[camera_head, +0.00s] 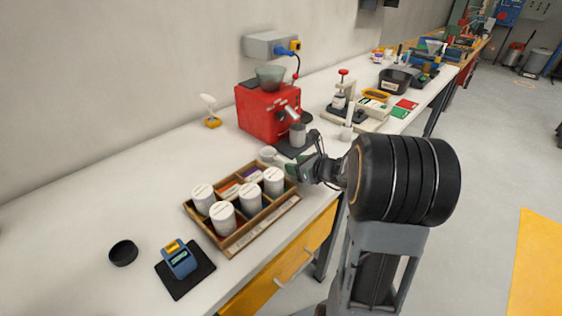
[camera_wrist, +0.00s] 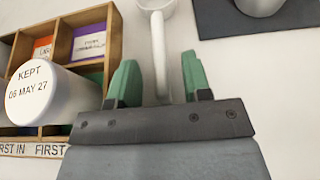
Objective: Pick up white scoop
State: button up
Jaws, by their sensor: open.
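The white scoop (camera_wrist: 159,45) lies on the white bench top, its handle pointing between the two green fingers of my gripper (camera_wrist: 156,80) in the wrist view. Its bowl is cut off at the top edge of that view. In the head view the scoop's bowl (camera_head: 268,153) shows just beyond my gripper (camera_head: 305,158), between the wooden rack and the red machine. My gripper is open, one finger on each side of the handle. A gap shows between the handle and each finger.
A wooden rack (camera_head: 230,248) with several white jars stands left of my gripper; one jar (camera_wrist: 38,92) is close in the wrist view. A red machine (camera_head: 262,112) with a metal cup (camera_head: 298,135) on a dark mat stands beyond. Bench space at far left is clear.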

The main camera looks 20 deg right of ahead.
aim_at(280, 161)
jog(key=shift+x, duration=1.05)
jog(key=shift+c, duration=0.3)
grip_shut()
